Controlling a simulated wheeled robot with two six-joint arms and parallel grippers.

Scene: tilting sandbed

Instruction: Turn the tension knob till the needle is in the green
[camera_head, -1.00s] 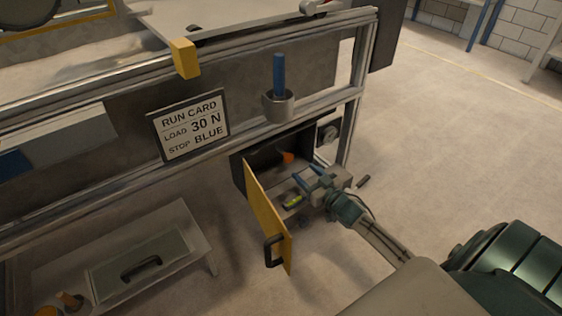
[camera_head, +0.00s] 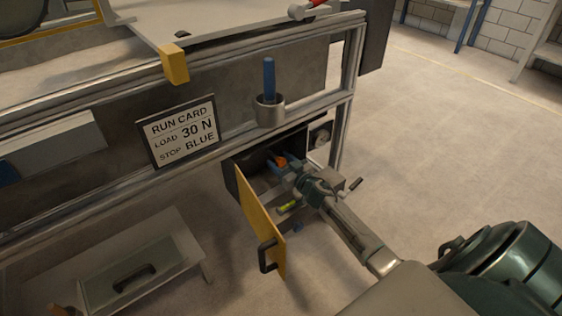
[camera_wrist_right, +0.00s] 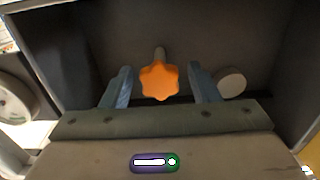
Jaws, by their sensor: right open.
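The orange star-shaped knob (camera_wrist_right: 159,80) sits on a short shaft inside a dark open box (camera_head: 236,184); in the head view a bit of its orange (camera_head: 281,160) shows beyond my fingers. My right gripper (camera_head: 277,163) reaches into the box. In the right wrist view its two blue fingers (camera_wrist_right: 160,68) are open, one on each side of the knob, with visible gaps. A round dial (camera_head: 320,135) is beside the box opening, partly visible at the left of the wrist view (camera_wrist_right: 12,103). I cannot read its needle or a green zone. My left gripper is not in view.
The box's yellow door (camera_head: 260,220) hangs open left of my right arm. A blue-handled item stands in a metal cup (camera_head: 270,110) above. A run card (camera_head: 178,130) reads 30 N, stop blue. A pale round part (camera_wrist_right: 231,83) is right of the knob. Floor at right is clear.

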